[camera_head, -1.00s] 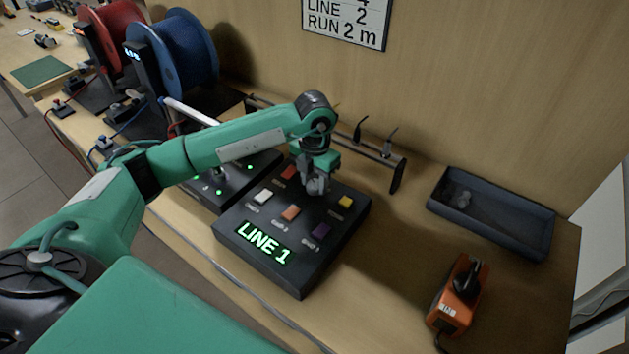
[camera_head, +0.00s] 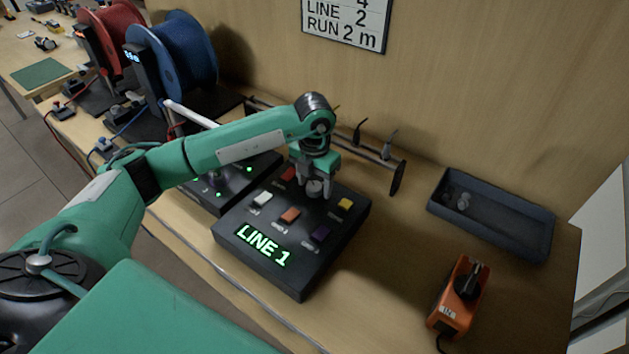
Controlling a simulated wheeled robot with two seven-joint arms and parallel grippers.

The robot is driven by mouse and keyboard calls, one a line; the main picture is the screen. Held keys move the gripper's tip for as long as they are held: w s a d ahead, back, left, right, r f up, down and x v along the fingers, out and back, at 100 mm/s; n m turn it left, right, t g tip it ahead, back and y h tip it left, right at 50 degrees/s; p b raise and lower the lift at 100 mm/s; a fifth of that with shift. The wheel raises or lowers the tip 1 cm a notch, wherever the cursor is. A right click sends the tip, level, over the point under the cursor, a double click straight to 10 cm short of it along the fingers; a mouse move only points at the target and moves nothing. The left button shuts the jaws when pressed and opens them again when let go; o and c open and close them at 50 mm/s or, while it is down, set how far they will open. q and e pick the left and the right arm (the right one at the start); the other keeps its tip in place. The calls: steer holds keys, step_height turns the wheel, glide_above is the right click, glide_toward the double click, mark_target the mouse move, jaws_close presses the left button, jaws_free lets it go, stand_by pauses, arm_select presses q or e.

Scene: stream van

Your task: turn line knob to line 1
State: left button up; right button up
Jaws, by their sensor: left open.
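A dark control box (camera_head: 263,272) stands on the bench, with a lit green display reading "LINE 1" (camera_head: 264,245) on its front part. A round grey knob (camera_head: 314,188) sits on the box top, among several coloured buttons. My left gripper (camera_head: 315,184) reaches down from above with its fingers open at the knob. Whether the fingers touch the knob is too small to tell. The knob's pointer direction is not readable. My right gripper is not in view.
A second dark box (camera_head: 207,194) with green lights adjoins on the left, partly under my arm. Red (camera_head: 113,35) and blue (camera_head: 190,55) spools stand behind. A dark tray (camera_head: 505,222) and an orange device (camera_head: 459,297) are at right. A wall sign (camera_head: 346,20) reads "LINE 2", "RUN 2 m".

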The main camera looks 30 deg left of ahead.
mark_target(315, 185)
arm_select(q)
steer(key=shift+r, duration=0.5)
step_height(315, 185, up, 13)
steer(key=b, duration=0.1)
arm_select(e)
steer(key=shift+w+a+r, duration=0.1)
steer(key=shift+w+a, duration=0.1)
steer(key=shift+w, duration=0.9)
arm_select(q)
steer(key=shift+f, duration=0.1)
